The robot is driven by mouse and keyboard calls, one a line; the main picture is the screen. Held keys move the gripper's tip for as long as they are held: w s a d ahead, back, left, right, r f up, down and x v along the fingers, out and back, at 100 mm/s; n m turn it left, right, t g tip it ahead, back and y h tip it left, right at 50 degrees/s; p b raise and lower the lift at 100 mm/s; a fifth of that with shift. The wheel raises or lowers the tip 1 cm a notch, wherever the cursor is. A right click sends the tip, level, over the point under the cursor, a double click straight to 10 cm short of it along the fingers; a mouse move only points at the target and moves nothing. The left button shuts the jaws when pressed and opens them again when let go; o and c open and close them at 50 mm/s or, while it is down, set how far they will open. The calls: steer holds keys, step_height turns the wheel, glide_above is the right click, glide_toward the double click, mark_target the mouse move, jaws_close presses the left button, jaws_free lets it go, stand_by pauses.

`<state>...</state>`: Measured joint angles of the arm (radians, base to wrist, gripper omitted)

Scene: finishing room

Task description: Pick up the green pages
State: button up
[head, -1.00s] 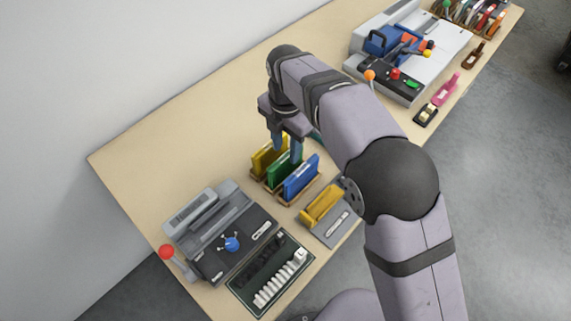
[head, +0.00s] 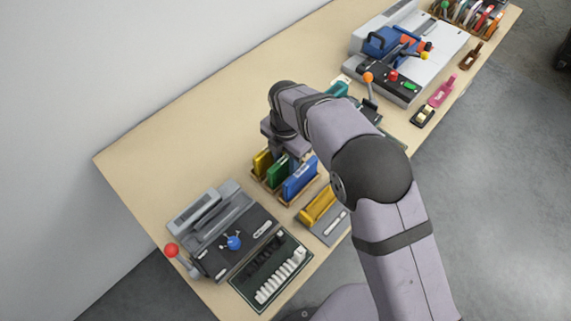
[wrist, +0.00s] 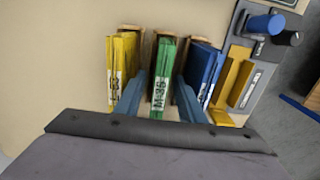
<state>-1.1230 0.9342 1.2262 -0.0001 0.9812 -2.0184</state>
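The green pages (head: 278,173) stand upright in a wooden holder, between the yellow pages (head: 262,162) and the blue pages (head: 300,178). In the wrist view the green pages (wrist: 163,75) carry a white label reading M-35. My gripper (wrist: 160,85) is open, with one blue finger on each side of the green pages. A gap shows between the left finger and the pages; the right finger looks closer to them. In the head view my gripper (head: 286,157) is low over the holder, its fingertips largely hidden.
The yellow pages (wrist: 122,65) and blue pages (wrist: 203,70) stand close beside the fingers. A grey device with a yellow part (head: 318,206) is to the right. A binding machine (head: 222,232) stands in front. Bare table (head: 180,150) lies to the left.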

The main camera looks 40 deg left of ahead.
steer(key=shift+c, duration=0.2)
jaws_close()
steer(key=shift+r, duration=0.15)
